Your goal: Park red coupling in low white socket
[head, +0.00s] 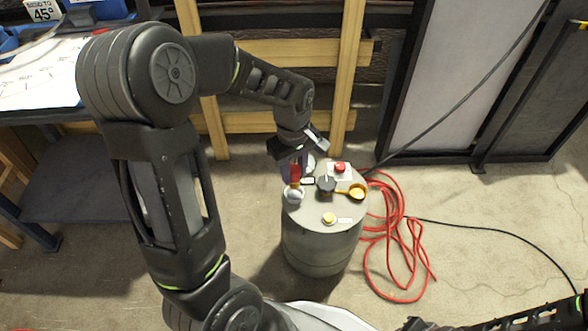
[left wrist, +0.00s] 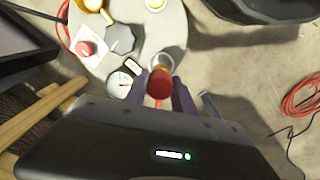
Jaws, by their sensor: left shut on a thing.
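My left gripper (head: 294,173) is shut on the red coupling (head: 296,170), above the near-left side of the grey drum's top. The coupling has a red body and an orange-brown end pointing down. A low white socket (head: 294,195) sits on the drum top just below that end. In the left wrist view the red coupling (left wrist: 160,84) is between the two fingers (left wrist: 160,90) and covers part of the socket's pale ring (left wrist: 162,57). I cannot tell whether the coupling's end touches or enters the socket. My right gripper is out of view.
The grey drum (head: 320,245) also carries a red button (head: 340,167), a black knob (head: 326,185), a yellow handle (head: 357,191), a yellow button (head: 329,218) and a round white gauge (left wrist: 118,84). A red hose (head: 398,240) lies right of the drum. Wooden slats stand behind.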

